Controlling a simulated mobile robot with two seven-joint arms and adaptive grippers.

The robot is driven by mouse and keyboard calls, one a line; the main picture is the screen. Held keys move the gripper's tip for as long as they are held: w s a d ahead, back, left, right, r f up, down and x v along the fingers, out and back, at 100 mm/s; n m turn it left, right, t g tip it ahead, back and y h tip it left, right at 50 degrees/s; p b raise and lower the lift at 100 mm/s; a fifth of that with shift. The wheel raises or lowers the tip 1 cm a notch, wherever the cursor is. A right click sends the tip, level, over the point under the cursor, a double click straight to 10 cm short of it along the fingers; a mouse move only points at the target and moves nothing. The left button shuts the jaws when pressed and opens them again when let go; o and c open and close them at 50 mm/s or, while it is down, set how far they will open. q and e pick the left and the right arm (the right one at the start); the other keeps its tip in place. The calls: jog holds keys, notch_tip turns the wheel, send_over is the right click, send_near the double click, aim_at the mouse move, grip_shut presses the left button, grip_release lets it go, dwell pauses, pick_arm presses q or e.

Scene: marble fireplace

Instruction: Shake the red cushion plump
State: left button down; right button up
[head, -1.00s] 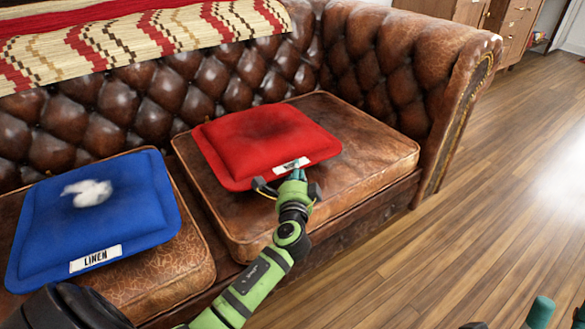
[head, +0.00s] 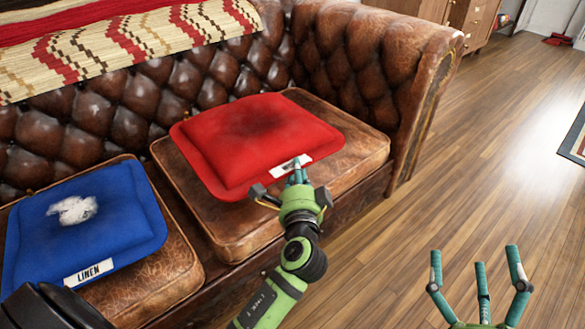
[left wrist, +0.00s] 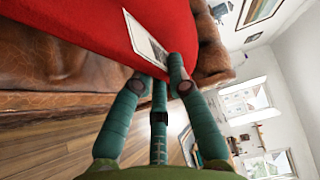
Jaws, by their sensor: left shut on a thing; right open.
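The red cushion (head: 258,136) has a dark smudge on top and a white label (head: 290,168) on its front edge. It is over the right seat of the brown leather sofa, tilted, with its front edge toward me. My left gripper (head: 299,178) is shut on the cushion's front edge at the label; in the left wrist view the fingers (left wrist: 162,80) meet the red cloth (left wrist: 80,35) there. The label's print is partly hidden by the fingers. My right gripper (head: 480,275) is open and empty over the floor at the lower right.
A blue cushion (head: 85,225) labelled LINEN, with a white tuft (head: 72,209) on it, lies on the left seat. A striped woven throw (head: 130,45) covers the sofa back. The sofa arm (head: 385,75) rises behind the red cushion. Wooden floor (head: 470,170) at the right is clear.

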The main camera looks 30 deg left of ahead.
jog(key=d+f+m+g+h+p, duration=0.3)
jog(key=f+g, duration=0.5)
jog(key=f, duration=0.6)
jog(key=s+d+f+g+h+p, duration=0.1)
jog(key=s+d+f+g+h, duration=0.1)
jog(key=s+f, duration=0.4)
jog(key=s+d+f+g+h+p, duration=0.1)
jog(key=s+d+f+g+p, duration=0.1)
jog(key=s+d+f+g, duration=0.3)
jog(key=shift+s+f+g+h, duration=0.45)
jog(key=shift+s+g, duration=0.3)
jog(key=shift+g, duration=0.25)
